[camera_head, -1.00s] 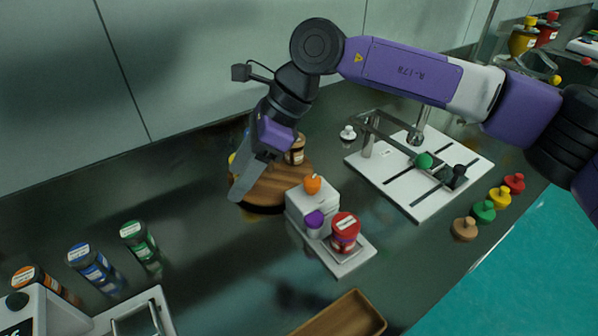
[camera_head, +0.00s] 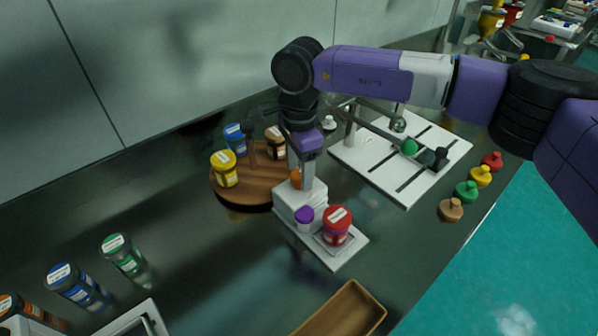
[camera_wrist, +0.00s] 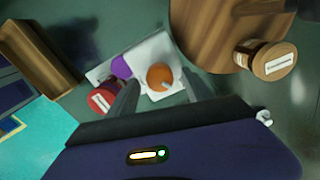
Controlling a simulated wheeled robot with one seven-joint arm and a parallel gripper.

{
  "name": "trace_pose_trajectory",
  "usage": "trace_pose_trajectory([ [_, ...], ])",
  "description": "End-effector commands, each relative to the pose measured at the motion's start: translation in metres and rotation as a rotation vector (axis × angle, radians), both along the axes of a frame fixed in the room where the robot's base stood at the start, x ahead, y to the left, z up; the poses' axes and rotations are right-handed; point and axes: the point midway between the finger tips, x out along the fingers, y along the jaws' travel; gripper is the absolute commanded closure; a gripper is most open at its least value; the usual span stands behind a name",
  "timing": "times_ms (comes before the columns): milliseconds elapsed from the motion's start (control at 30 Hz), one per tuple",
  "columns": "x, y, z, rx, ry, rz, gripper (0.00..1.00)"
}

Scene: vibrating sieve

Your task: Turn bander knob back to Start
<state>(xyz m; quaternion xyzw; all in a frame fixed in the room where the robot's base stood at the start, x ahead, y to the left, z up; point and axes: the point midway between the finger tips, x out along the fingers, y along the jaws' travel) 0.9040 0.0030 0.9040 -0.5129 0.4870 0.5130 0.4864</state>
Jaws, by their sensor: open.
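A small white machine (camera_head: 290,203) stands mid-counter, with an orange knob (camera_head: 296,180) on top and a purple knob (camera_head: 304,215) on its front. A red-lidded jar (camera_head: 337,222) sits on its low platform. My gripper (camera_head: 302,185) points down over the machine's top and partly hides the orange knob. In the wrist view the orange knob (camera_wrist: 160,77) shows between my open fingers (camera_wrist: 160,80), which hold nothing. Whether they touch it I cannot tell. The purple knob (camera_wrist: 121,67) and red jar (camera_wrist: 103,98) are left of it.
A round wooden stand (camera_head: 240,186) with yellow, blue and brown jars is close behind-left. A white board with rods (camera_head: 376,172) is at right, beside several coloured knobbed pieces. A wooden tray (camera_head: 345,312) lies in front.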

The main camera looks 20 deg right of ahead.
Motion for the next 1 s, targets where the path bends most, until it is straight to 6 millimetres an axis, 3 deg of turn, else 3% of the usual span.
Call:
trace_pose_trajectory([
  [167, -0.0001, 0.0004, -0.0116, 0.0, 0.0, 0.0, 0.41],
  [433, 0.0, 0.0003, -0.0129, 0.0, -0.001, 0.0, 0.41],
  [733, 0.0, 0.0002, -0.0127, 0.0, -0.001, 0.0, 1.0],
  [1000, 0.0001, 0.0002, -0.0124, 0.0, -0.001, -0.024, 1.0],
])
